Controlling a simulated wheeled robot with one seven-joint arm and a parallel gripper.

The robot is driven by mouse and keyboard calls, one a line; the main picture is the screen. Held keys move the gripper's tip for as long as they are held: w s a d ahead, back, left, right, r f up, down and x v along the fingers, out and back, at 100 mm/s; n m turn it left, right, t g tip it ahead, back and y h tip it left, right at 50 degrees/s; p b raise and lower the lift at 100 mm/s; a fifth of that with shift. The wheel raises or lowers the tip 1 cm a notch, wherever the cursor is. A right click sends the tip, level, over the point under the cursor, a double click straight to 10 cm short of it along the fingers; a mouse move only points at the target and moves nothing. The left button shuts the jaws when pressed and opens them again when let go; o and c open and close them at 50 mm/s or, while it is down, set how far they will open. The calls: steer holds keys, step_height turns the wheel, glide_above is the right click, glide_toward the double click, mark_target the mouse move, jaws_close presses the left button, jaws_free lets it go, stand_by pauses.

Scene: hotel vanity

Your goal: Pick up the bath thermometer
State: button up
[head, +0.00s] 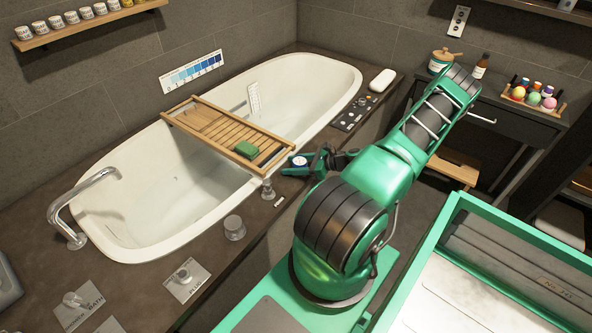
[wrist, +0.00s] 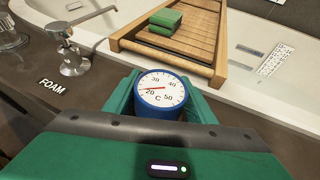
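The bath thermometer (wrist: 161,93) has a round white dial marked in C and a blue rim and body. In the wrist view it sits between the two green fingers of my gripper (wrist: 160,100), one finger close along each side. Whether the fingers press on it is not clear. In the head view the dial of the thermometer (head: 299,161) shows small at the tub's front ledge, beside my gripper (head: 302,166). Its lower part and what is under it are hidden.
A wooden bath tray (head: 215,128) with a green sponge (head: 246,149) lies across the tub (head: 160,190). A metal tap labelled FOAM (wrist: 73,62) stands left of the thermometer. A control panel (head: 355,113) and a white block (head: 382,80) are further along the ledge.

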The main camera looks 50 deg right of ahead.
steer(key=c, duration=0.7)
